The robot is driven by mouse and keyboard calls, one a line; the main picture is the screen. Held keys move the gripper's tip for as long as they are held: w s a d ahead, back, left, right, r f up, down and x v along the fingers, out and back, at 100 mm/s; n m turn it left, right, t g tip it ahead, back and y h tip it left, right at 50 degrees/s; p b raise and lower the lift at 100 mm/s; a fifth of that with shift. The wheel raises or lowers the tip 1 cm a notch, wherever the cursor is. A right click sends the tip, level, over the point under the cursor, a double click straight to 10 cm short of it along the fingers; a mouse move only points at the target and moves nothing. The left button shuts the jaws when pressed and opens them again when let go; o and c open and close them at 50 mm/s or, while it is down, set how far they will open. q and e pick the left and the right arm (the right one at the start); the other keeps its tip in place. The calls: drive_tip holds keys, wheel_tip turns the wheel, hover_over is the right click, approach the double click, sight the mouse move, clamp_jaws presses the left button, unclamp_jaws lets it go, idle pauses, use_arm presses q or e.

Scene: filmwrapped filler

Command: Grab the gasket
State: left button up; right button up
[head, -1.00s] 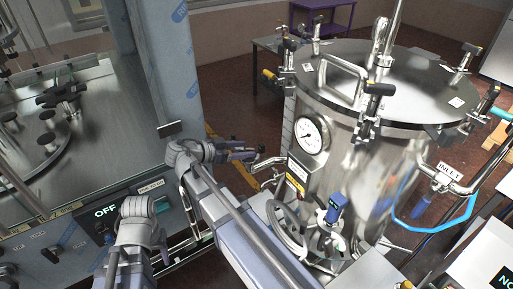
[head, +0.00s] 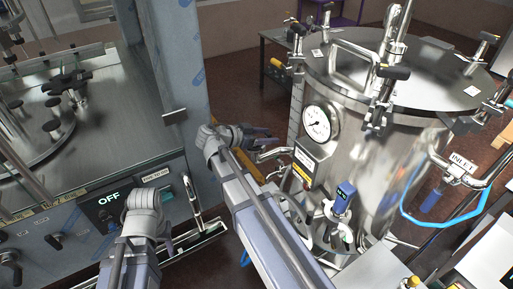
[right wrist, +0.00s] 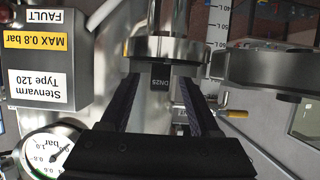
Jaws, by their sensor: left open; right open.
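My right gripper (head: 270,141) is at the left side of the steel vessel (head: 385,150). In the right wrist view the right gripper (right wrist: 160,82) is open, its two dark fingers either side of a dark tab marked DN25 (right wrist: 160,77). The tab sits below a round steel flange, with a gap to each finger. It may belong to the gasket; no gasket ring is clearly visible. I cannot pick out the gasket in the head view. My left gripper (head: 168,248) is low at the left, beside the control panel, small and partly hidden by its own arm.
A pressure gauge (right wrist: 52,155) and a grey labelled box (right wrist: 35,60) are close on the left in the wrist view. In the head view, a machine with an OFF display (head: 108,198) stands at the left.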

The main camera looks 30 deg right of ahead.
clamp_jaws()
idle(0.5)
